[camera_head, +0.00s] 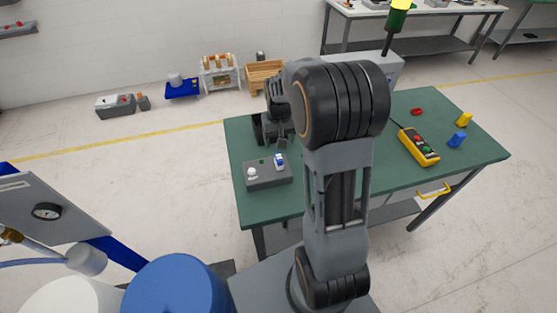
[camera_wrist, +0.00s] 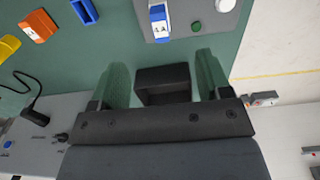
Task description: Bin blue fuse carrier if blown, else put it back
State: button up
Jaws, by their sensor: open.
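The blue fuse carrier (camera_head: 279,161), with a white label, sits on the right part of the grey box (camera_head: 256,178) at the table's front left. In the wrist view the carrier (camera_wrist: 158,22) shows a label that seems to read 1A; I cannot tell whether it is blown. My gripper (camera_head: 277,143) hangs behind the grey box, apart from the carrier. In the wrist view its two fingers (camera_wrist: 160,78) are spread with nothing held. A black open bin (camera_wrist: 163,71) shows between and beyond them; it appears dark beside my gripper in the head view (camera_head: 258,128).
The grey box carries a white knob (camera_head: 252,172) and a green button (camera_wrist: 196,27). A yellow handheld meter (camera_head: 418,146) and blue (camera_head: 457,140), yellow (camera_head: 464,119) and red (camera_head: 416,112) pieces lie on the right. My arm hides the table's middle.

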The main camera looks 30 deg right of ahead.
aim_at(279, 156)
jog(key=shift+f, duration=0.15)
notch_tip(279, 156, down, 9)
jog(key=b, duration=0.6)
jog(key=shift+b, duration=0.35)
jog(key=shift+c, duration=0.2)
dwell(0.6)
grip_shut()
dwell(0.5)
jog(key=shift+r, duration=0.3)
jog(key=shift+r+p, duration=2.2)
jog(key=shift+r, duration=0.7)
